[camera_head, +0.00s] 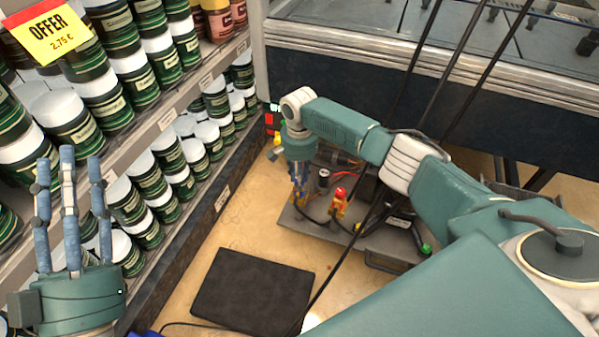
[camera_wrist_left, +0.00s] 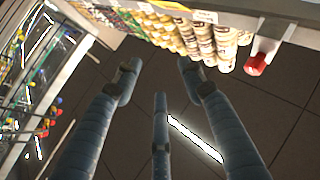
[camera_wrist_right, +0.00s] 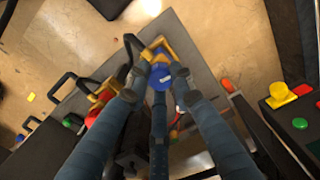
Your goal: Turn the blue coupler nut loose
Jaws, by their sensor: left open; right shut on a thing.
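The blue coupler nut (camera_wrist_right: 161,78) shows between the fingers of my right gripper (camera_wrist_right: 156,88) in the right wrist view, in front of a yellow part (camera_wrist_right: 158,50). My right gripper (camera_head: 299,194) is shut on it, its fingers pointing down at the left end of the grey pump platform (camera_head: 300,226) in the head view. The fingers and wrist hide most of the nut there. My left gripper (camera_head: 68,162) is open and empty, its fingers pointing up in front of the shelf. In the left wrist view its fingers (camera_wrist_left: 158,80) are spread over dark floor.
A red and yellow fitting (camera_head: 338,204) and black hoses stand on the platform close to my right gripper. A shelf of green and white jars (camera_head: 150,190) fills the left side. A black mat (camera_head: 253,290) lies on the floor in front. Dark cables hang across the right arm.

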